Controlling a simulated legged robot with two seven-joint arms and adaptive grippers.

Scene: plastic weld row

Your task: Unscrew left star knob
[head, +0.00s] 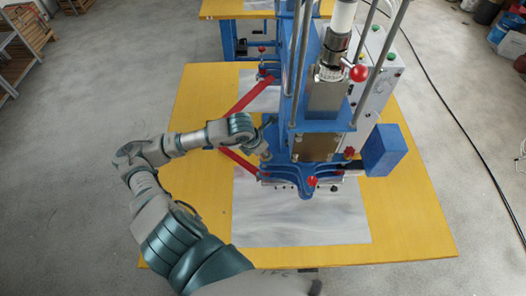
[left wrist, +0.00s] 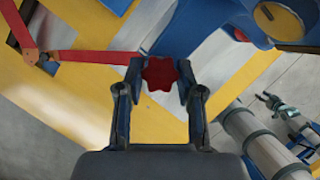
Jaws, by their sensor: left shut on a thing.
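The left star knob (left wrist: 160,74) is dark red with a lobed rim. In the left wrist view it sits between the two fingertips of my left gripper (left wrist: 160,82), which is shut on it. In the head view my left gripper (head: 264,138) reaches from the left to the left side of the blue welding machine (head: 307,178), and it hides the knob there. Another dark red star knob (head: 349,152) is on the machine's right side.
The machine stands on a yellow table (head: 410,215) with a grey sheet (head: 300,222). Red bars (head: 238,160) lie left of the machine, close to my left arm. A blue block (head: 383,150) sticks out right. The table's front is clear.

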